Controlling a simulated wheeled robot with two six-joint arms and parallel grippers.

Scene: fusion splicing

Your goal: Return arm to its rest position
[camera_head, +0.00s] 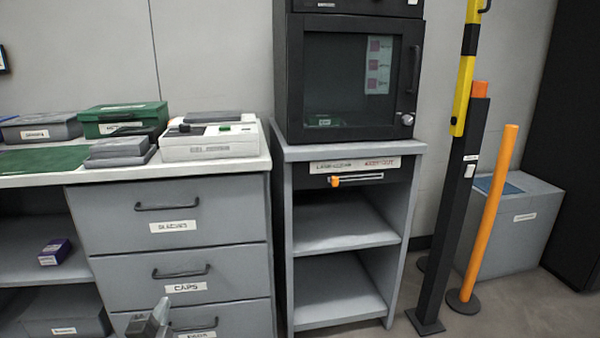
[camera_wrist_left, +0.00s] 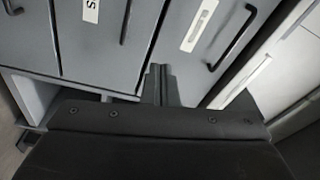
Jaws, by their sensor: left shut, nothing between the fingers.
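My left gripper (camera_head: 152,322) shows at the bottom edge of the head view, in front of the lower drawers of the grey drawer unit (camera_head: 172,221). Its fingers are shut and hold nothing. In the left wrist view the closed fingers (camera_wrist_left: 159,82) point toward the drawer fronts, with no object between them. Most of the left arm is below the head view. My right gripper is not in either view.
The worktop (camera_head: 205,168) carries a white device (camera_head: 208,142), a green case (camera_head: 122,118) and grey boxes. A dark cabinet (camera_head: 345,85) stands on a grey shelf stand (camera_head: 344,238) with empty shelves. Black (camera_head: 455,200) and orange (camera_head: 492,215) posts stand at right. The drawers are closed.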

